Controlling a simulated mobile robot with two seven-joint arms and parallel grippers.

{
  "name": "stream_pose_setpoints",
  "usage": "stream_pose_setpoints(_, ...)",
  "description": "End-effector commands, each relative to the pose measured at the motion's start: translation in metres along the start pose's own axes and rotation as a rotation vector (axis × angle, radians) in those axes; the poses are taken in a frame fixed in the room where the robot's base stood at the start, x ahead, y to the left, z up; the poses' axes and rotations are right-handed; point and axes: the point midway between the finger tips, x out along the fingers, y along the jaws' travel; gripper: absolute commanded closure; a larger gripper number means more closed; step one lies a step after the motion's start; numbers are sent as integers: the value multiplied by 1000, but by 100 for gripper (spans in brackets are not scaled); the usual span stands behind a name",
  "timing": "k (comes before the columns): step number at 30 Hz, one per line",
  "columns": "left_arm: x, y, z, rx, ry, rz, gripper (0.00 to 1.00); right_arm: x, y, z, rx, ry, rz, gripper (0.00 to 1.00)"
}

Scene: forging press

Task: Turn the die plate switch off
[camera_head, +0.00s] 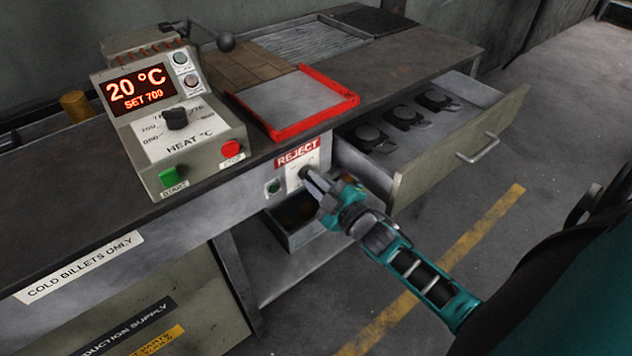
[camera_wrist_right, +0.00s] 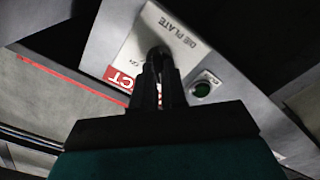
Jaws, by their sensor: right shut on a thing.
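The die plate switch (camera_wrist_right: 158,54) is a dark knob on a white plate (camera_wrist_right: 140,45) marked "DIE PLATE" in the right wrist view. In the head view the switch plate (camera_head: 292,178) sits on the bench front under the REJECT label. My right gripper (camera_head: 308,177) reaches in from the lower right, its fingers at the knob. In the right wrist view the right gripper (camera_wrist_right: 158,75) is shut on the knob, and the fingers hide part of it. A green round light or button (camera_wrist_right: 203,89) is beside the plate. My left gripper is not in view.
An open drawer (camera_head: 445,150) with several dark round pieces juts out right of my gripper. A heat control box (camera_head: 185,135) reading 20 °C and a red-rimmed tray (camera_head: 300,100) stand on the bench.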

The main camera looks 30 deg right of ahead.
Motion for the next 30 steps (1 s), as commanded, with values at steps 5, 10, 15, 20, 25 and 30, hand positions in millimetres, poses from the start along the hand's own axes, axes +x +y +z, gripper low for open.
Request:
stream_pose_setpoints(5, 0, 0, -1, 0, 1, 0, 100, 0, 0, 0, -3, 1, 0, 76)
stream_pose_setpoints(10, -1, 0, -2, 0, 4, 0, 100, 0, 0, 0, -2, 1, 0, 63)
stream_pose_setpoints(15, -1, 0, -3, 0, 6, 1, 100, 0, 0, 0, -1, 0, 0, 63)
stream_pose_setpoints(20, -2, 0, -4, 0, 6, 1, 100, -8, 0, 0, -1, -2, -2, 63)
stream_pose_setpoints(25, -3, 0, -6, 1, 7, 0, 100, -36, -1, 0, 0, -3, -3, 63)
stream_pose_setpoints(30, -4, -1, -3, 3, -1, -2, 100, -73, -1, 0, 0, -4, -3, 63)
